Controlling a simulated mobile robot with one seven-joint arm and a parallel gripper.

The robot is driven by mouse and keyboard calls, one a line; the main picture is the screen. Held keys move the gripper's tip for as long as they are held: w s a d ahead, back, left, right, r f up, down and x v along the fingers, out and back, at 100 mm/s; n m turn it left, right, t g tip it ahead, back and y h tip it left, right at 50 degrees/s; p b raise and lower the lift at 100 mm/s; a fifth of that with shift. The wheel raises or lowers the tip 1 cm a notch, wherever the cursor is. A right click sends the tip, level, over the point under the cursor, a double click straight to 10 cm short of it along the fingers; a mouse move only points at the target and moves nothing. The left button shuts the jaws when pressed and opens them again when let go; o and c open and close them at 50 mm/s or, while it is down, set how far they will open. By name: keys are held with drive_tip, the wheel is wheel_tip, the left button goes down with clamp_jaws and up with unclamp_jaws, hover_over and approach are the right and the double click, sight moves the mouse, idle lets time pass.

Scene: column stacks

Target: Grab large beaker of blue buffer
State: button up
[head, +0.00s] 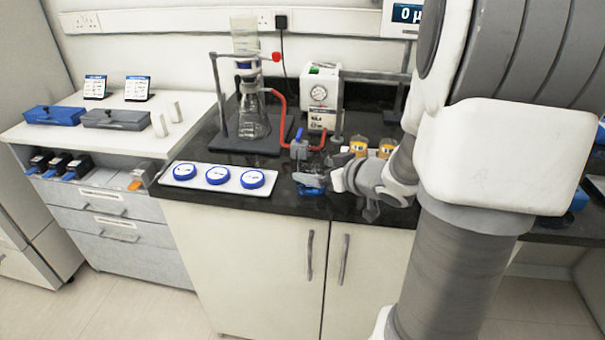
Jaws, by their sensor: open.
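Another blue object (579,200) shows in part at the far right behind my arm. No whole beaker of blue buffer is clearly visible; my arm hides much of the bench's right side.
A white tray (203,187) with three blue-lidded round dishes lies left of my gripper. Behind stand a filter flask (254,122) with red tubing and a white pump (321,95). Orange-labelled containers (358,147) stand close behind my wrist. Cabinet doors (260,260) are below.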

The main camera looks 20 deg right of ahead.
sight(303, 151)
drive_tip(key=b+x, duration=0.2)
drive_tip(key=x, duration=0.3)
drive_tip(key=shift+w+a, duration=0.2)
drive_tip(key=shift+w, duration=0.2)
drive_tip(key=c, duration=1.3)
drive_tip(key=shift+r, duration=0.1)
drive_tip(key=shift+r+p, duration=0.55)
drive_tip(key=shift+r, duration=0.5)
drive_tip(key=shift+r+p, duration=0.6)
drive_tip(key=shift+r, duration=0.4)
drive_tip(key=shift+s+d+r+p, duration=0.9)
drive_tip(key=shift+s+d+r, duration=0.25)
drive_tip(key=shift+d, duration=0.4)
drive_tip(key=shift+s+d+r+p, duration=0.85)
drive_tip(key=shift+s+d+r, duration=0.3)
drive_tip(key=shift+d, duration=0.4)
drive_tip(key=shift+s+d+r+p, duration=0.9)
drive_tip(key=shift+s+d+r, duration=0.25)
drive_tip(key=shift+d, duration=0.4)
drive_tip(key=shift+f, duration=0.1)
